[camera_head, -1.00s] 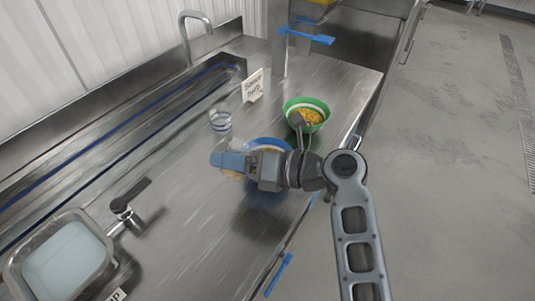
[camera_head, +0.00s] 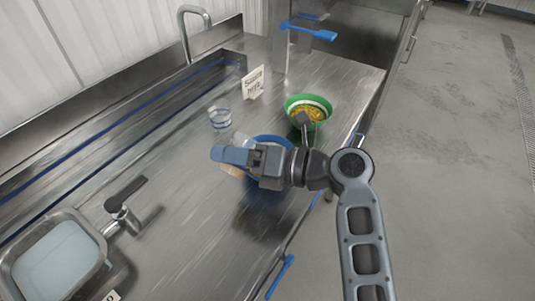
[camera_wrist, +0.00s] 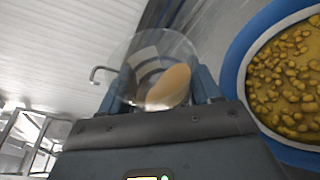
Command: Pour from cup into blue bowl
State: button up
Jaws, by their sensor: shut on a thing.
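My gripper (camera_wrist: 160,88) is shut on a clear cup (camera_wrist: 140,50), which sits between its two fingers in the wrist view. The cup looks tilted and has pale tan content inside. The blue bowl (camera_wrist: 236,65) is close by on the right of the wrist view, filled with yellow-brown pieces. Only a tan bit of the held cup (camera_head: 231,170) shows there, below the fingers.
A green bowl (camera_head: 292,103) with yellow food and a dark utensil stands behind the blue bowl. A clear glass (camera_head: 220,118) and a small sign (camera_head: 253,84) stand on the steel counter (camera_head: 180,190).

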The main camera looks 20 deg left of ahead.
jog(key=shift+f+m+b, duration=0.2)
jog(key=shift+m+b, duration=0.1)
jog(key=shift+b, duration=0.35)
jog(key=shift+r+p, duration=0.2)
jog(key=shift+p, duration=0.2)
jog(key=shift+r+y+p, duration=0.1)
jog(key=shift+y+p, duration=0.2)
jog(key=shift+p, duration=0.05)
jog(key=shift+m+p, duration=0.4)
jog(key=shift+p, duration=0.3)
jog(key=shift+w+r+m+g+y+p, duration=0.1)
jog(key=shift+r+m+g+y+p, duration=0.4)
jog(key=shift+m, duration=0.5)
